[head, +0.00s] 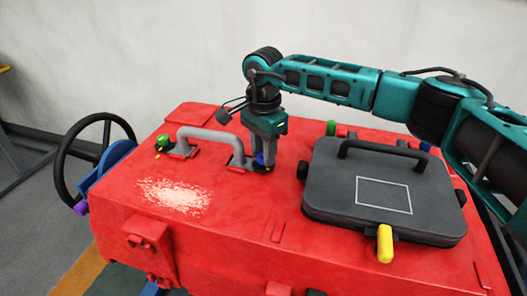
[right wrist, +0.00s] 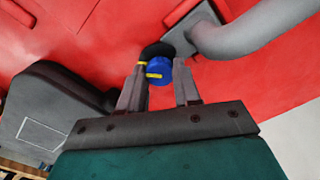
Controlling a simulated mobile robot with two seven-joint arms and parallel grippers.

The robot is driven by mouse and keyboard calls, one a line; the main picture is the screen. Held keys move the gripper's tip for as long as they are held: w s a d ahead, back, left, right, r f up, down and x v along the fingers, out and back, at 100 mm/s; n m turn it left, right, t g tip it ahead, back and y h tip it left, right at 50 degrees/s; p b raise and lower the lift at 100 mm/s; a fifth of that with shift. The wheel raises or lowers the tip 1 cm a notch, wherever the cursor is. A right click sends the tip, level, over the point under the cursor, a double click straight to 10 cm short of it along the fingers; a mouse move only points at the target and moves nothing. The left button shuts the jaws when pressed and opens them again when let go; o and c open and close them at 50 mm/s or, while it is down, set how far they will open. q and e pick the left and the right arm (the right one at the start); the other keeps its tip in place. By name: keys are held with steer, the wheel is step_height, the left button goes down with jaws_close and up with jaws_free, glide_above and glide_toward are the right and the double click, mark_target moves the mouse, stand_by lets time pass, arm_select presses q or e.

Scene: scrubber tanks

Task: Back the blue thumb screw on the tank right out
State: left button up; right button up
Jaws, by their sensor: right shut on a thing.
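The blue thumb screw (head: 259,158) stands on top of the red tank (head: 225,215), by the right foot of the grey handle. In the right wrist view the blue screw (right wrist: 158,70) has a yellow mark and a black part beside it. My right gripper (head: 263,161) points down from above, with its fingers on either side of the screw, shut on it. The fingers hide part of the screw in the head view. How far the screw is threaded in cannot be told. My left gripper is not in view.
The grey handle (head: 207,133) arches close left of the gripper. A green knob (head: 163,141) sits at its far end. A dark lid (head: 330,203) with a handle and a yellow latch (head: 385,244) lies to the right. A black handwheel (head: 62,165) stands at the left.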

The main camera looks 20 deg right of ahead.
steer(key=n, duration=0.4)
steer(key=shift+s+f+n+b, duration=0.2)
steer(key=shift+f+n+b, duration=0.15)
steer(key=shift+f+n, duration=0.05)
steer(key=shift+n, duration=2.2)
steer(key=o, duration=1)
steer(key=shift+w+r, duration=0.15)
steer(key=shift+o, duration=0.3)
steer(key=shift+r, duration=0.1)
